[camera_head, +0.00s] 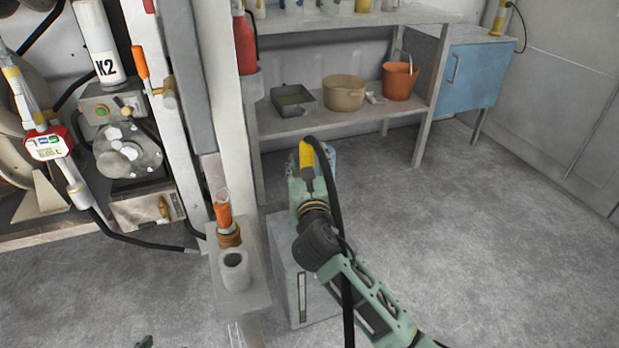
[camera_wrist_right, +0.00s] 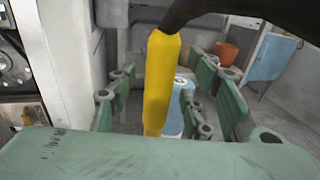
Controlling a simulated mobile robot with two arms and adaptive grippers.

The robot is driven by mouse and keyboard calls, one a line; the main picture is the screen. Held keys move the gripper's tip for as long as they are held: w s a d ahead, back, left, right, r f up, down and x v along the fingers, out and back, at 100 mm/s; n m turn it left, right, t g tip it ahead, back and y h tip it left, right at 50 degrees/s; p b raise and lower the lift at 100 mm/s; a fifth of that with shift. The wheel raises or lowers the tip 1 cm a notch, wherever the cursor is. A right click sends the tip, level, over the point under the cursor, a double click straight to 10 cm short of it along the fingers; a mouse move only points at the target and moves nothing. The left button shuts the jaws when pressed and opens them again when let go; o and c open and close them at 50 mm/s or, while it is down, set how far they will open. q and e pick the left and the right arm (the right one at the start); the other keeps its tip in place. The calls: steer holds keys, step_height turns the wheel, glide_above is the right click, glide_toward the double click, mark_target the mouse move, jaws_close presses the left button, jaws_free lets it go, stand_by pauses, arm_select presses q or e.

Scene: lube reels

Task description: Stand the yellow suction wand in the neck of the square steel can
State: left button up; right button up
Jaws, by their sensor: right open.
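The yellow suction wand (camera_head: 306,156) stands roughly upright at my right gripper, with a black hose curving from its top. In the right wrist view the yellow wand (camera_wrist_right: 161,80) is between the two green fingers of my right gripper (camera_wrist_right: 165,100), which are spread apart. A grey box that looks like the square steel can (camera_head: 318,304) stands on the floor below my right arm. Its neck and the wand's lower end are hidden, so I cannot tell whether the wand is in it. A small green part at the bottom edge may be my left gripper (camera_head: 145,342).
A post bracket with a grey cup (camera_head: 235,272) and an orange-handled tool (camera_head: 224,218) stands just left of the can. Behind are a shelf (camera_head: 340,122) with a tan pot (camera_head: 343,93) and an orange bucket (camera_head: 399,80). The floor at right is clear.

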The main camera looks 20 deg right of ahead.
steer(key=v, duration=1)
steer(key=shift+s, duration=0.15)
